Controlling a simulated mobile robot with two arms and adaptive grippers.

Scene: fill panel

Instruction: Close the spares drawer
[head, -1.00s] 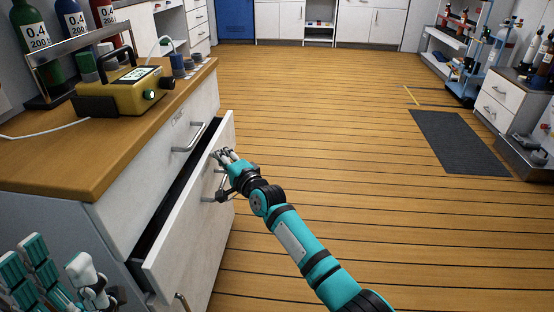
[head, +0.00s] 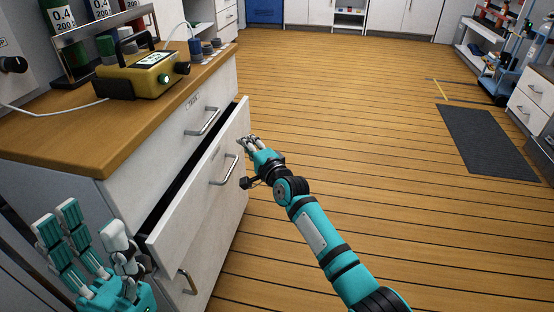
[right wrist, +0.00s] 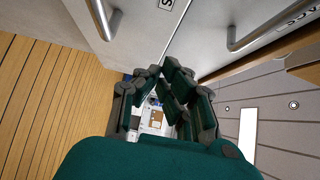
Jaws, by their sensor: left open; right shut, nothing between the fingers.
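The open drawer (head: 190,205) is the second one in the white cabinet on the left. Its front stands out from the cabinet, with a dark gap behind its top edge. It has a metal bar handle (head: 225,170). I cannot read a label naming it as the spares drawer. My right gripper (head: 246,143) is shut and empty, beside the right end of the drawer front and apart from the handle. In the right wrist view its fingers (right wrist: 168,85) show near two bar handles. My left gripper (head: 90,235) is open at the lower left, in front of the cabinet's side.
The top drawer (head: 170,138) above is shut. A lower handle (head: 187,282) shows below. A yellow device (head: 145,76) stands on the wooden worktop (head: 60,130). The wooden floor (head: 350,130) to the right is clear up to a dark mat (head: 488,140).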

